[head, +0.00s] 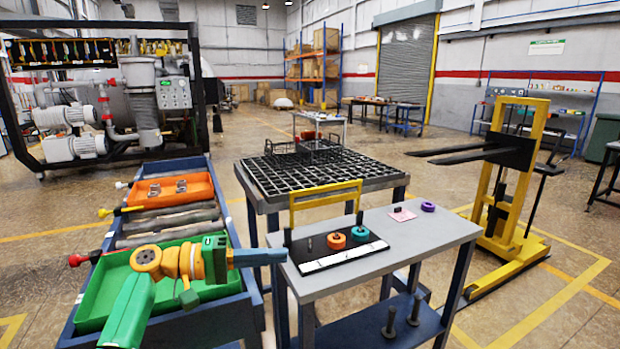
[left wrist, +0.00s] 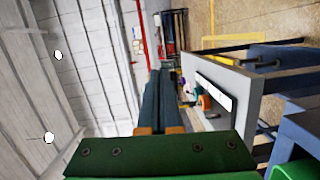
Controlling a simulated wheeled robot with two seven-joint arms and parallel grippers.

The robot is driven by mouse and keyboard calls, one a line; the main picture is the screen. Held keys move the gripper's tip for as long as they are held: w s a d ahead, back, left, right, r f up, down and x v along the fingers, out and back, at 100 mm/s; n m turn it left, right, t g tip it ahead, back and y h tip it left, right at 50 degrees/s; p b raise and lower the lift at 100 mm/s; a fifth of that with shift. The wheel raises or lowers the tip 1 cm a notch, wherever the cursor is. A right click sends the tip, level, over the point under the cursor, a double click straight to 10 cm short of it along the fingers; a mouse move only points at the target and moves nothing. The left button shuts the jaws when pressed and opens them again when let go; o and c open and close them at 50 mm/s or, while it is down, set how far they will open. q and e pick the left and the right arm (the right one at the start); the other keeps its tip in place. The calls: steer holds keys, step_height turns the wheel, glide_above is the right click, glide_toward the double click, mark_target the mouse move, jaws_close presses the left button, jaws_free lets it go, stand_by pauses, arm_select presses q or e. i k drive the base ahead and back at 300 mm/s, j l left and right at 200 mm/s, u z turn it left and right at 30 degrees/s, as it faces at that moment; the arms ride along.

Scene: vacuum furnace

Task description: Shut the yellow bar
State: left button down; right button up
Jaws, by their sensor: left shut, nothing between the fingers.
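The yellow bar (head: 326,193) stands raised like an upright frame at the back edge of the small grey table (head: 440,235), behind a black plate (head: 318,252). My right gripper is not in view.
An orange ring (head: 336,241) and a teal ring (head: 360,234) sit on the black plate. A purple ring (head: 428,206) lies farther right. A dark grid table (head: 330,170) stands behind. A blue cart (head: 200,318) with trays is at left, a yellow lifter (head: 510,200) at right.

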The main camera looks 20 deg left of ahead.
mark_target(323, 185)
steer(key=i+j, duration=0.4)
steer(key=i, duration=0.15)
steer(key=i+j, duration=0.4)
steer(key=i, duration=0.15)
